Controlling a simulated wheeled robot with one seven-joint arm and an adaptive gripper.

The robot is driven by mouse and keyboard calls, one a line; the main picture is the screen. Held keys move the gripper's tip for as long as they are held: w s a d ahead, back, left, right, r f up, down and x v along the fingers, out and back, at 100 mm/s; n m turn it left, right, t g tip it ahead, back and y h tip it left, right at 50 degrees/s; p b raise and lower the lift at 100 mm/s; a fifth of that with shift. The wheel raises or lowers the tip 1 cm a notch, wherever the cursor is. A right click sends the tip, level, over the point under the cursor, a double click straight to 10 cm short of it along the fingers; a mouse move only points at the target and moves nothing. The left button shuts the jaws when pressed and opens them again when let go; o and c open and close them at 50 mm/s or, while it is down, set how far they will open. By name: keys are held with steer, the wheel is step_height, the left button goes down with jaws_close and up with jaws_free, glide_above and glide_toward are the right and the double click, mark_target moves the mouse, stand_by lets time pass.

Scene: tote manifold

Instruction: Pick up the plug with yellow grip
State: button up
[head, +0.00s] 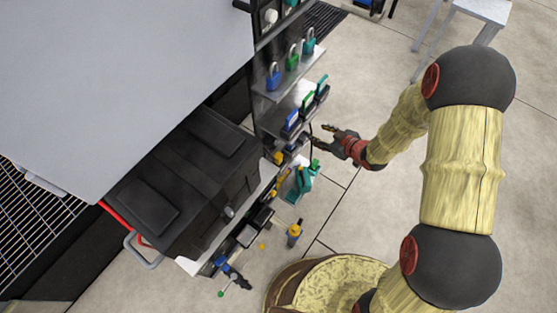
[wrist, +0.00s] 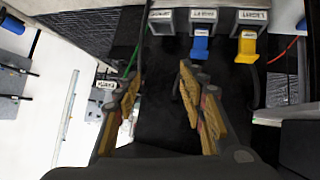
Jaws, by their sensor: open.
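The plug with yellow grip (wrist: 246,48) sits in a labelled socket box at the upper right of the wrist view. A blue plug (wrist: 200,46) sits in the box just left of it. In the head view a small yellow part (head: 278,157) shows beside the shelf, left of my gripper; it looks like the same plug, but it is too small to be sure. My gripper (head: 322,135) is open, its fingers toward the rack. In the wrist view my gripper (wrist: 160,88) has nothing between its fingers, and the yellow plug is apart from them, up and right.
Blue, green and teal padlocks (head: 292,57) stand on the upper shelf. A large black case (head: 185,180) lies left of the rack. A yellow-topped tool (head: 294,233) and a teal item (head: 300,183) are lower down. Open floor (head: 385,210) lies right of the rack.

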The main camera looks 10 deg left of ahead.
mark_target(281, 160)
steer(key=s+a+f+n+g+y, duration=0.1)
steer(key=s+a+f+g+y, duration=0.1)
steer(key=s+a+f+y, duration=0.5)
steer(key=a+f, duration=0.1)
steer(key=a, duration=0.1)
steer(key=a+f+h+b, duration=0.1)
steer(key=a, duration=0.1)
steer(key=s+a+f+h+b, duration=0.1)
steer(key=a, duration=0.1)
steer(key=shift+a+f, duration=0.1)
steer(key=shift+f, duration=0.2)
steer(key=shift+w+a+f, duration=0.1)
steer(key=shift+w+a, duration=0.15)
steer(key=shift+a, duration=0.25)
jaws_close()
